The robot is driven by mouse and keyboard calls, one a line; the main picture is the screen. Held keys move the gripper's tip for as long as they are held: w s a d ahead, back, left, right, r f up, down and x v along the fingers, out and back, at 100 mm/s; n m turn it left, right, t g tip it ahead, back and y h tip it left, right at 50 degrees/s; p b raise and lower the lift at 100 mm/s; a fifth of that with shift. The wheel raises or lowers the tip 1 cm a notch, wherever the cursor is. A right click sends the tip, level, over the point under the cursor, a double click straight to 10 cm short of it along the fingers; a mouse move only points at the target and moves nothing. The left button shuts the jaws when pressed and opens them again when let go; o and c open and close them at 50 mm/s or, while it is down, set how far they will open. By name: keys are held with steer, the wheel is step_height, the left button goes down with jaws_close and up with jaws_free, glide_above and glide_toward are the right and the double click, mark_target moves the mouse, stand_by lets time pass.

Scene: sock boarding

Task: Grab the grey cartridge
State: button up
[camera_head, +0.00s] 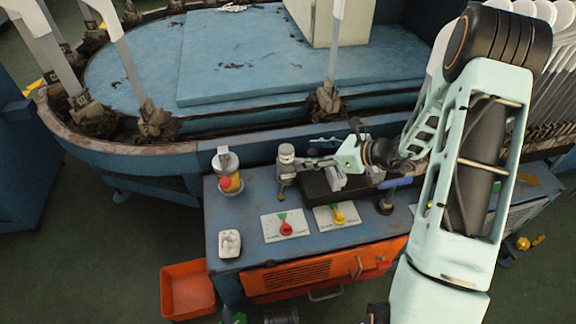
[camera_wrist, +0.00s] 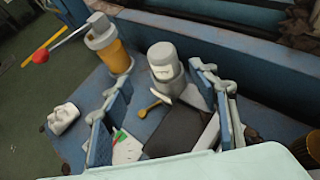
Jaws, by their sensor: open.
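The grey cartridge (camera_head: 286,153) looks like a short grey cylinder with a domed cap, standing upright near the back of the blue bench. In the wrist view it (camera_wrist: 163,62) shows ahead, near the level of the fingertips and between their lines. My gripper (camera_head: 308,165) comes in from the right in the head view, with its fingers close to the cartridge's right side. In the wrist view my gripper (camera_wrist: 160,80) has its two fingers wide apart with nothing held. I cannot tell whether a finger touches the cartridge. The cartridge's lower part is partly hidden in the head view.
A dark block (camera_wrist: 180,135) lies below the fingers.

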mark_target(292, 150)
steer(key=b+x, duration=0.1)
steer(key=x, duration=0.4)
steer(key=shift+s, duration=0.1)
steer(key=b+x, duration=0.1)
steer(key=x, duration=0.1)
steer(key=b+x, duration=0.1)
steer(key=x, duration=0.2)
steer(key=shift+w+d, duration=0.1)
steer(key=shift+w, duration=0.2)
steer(key=c, duration=1.4)
steer(key=shift+r, duration=0.2)
